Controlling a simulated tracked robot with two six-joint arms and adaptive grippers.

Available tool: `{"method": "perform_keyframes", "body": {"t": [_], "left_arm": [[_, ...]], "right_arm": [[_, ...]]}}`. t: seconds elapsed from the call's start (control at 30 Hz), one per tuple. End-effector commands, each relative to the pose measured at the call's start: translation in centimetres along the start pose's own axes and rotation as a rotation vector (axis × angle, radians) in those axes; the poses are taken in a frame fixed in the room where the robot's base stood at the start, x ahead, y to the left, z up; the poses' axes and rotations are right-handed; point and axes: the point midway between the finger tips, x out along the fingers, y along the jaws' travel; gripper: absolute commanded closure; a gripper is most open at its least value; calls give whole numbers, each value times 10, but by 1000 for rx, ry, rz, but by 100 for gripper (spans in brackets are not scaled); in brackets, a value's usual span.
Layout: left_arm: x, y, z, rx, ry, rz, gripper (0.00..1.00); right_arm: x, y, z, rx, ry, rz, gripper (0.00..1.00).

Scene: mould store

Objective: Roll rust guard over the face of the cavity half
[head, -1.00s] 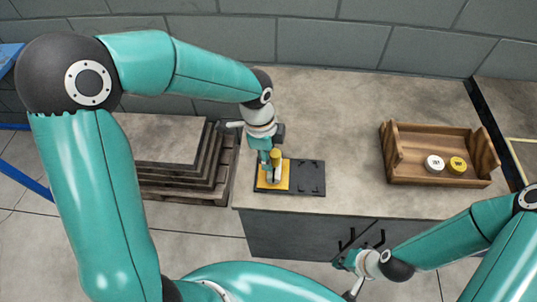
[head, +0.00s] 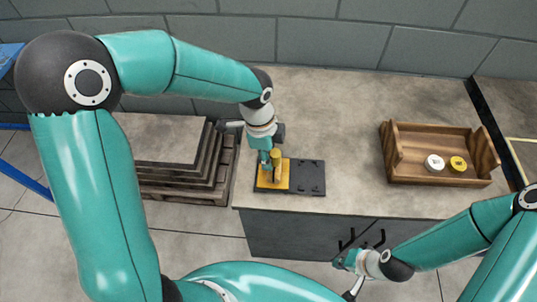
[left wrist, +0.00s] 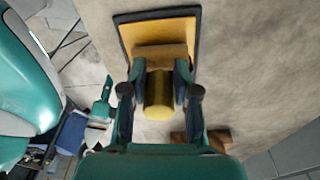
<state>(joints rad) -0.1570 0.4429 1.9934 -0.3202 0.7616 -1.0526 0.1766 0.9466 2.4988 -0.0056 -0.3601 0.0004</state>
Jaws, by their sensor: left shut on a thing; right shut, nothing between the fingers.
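A dark flat plate (head: 311,177) lies near the front left corner of the worktop. Its left part is a yellow face (head: 284,183) with a dark rim; its right part is dark with small marks. I cannot tell whether these are one piece. My left gripper (head: 267,163) is over the yellow part, shut on a tool with a gold cylinder (head: 276,160). In the left wrist view the cylinder (left wrist: 160,95) sits between the fingers, with a tan block (left wrist: 160,54) against or just above the yellow face. My right gripper (head: 346,262) is shut and empty before the cabinet front.
A wooden tray (head: 395,160) holding a white round tin (head: 434,163) and a yellow one (head: 458,164) stands at the right. The worktop (head: 345,110) between is clear. Stacked slabs (head: 165,140) on a pallet stand left. Black cabinet handles (head: 379,238) are near my right gripper.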

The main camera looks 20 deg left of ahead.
Motion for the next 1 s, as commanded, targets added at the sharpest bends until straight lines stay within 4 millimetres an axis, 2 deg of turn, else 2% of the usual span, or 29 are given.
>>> {"method": "perform_keyframes", "body": {"t": [0.17, 1.0], "left_arm": [[-3, 1, 0, 0, -1, 2, 98], [-68, 1, -9, -1, 0, 0, 98]], "right_arm": [[-3, -1, 0, 0, 0, 0, 100], [-51, -18, 0, 0, 0, 0, 100]]}}
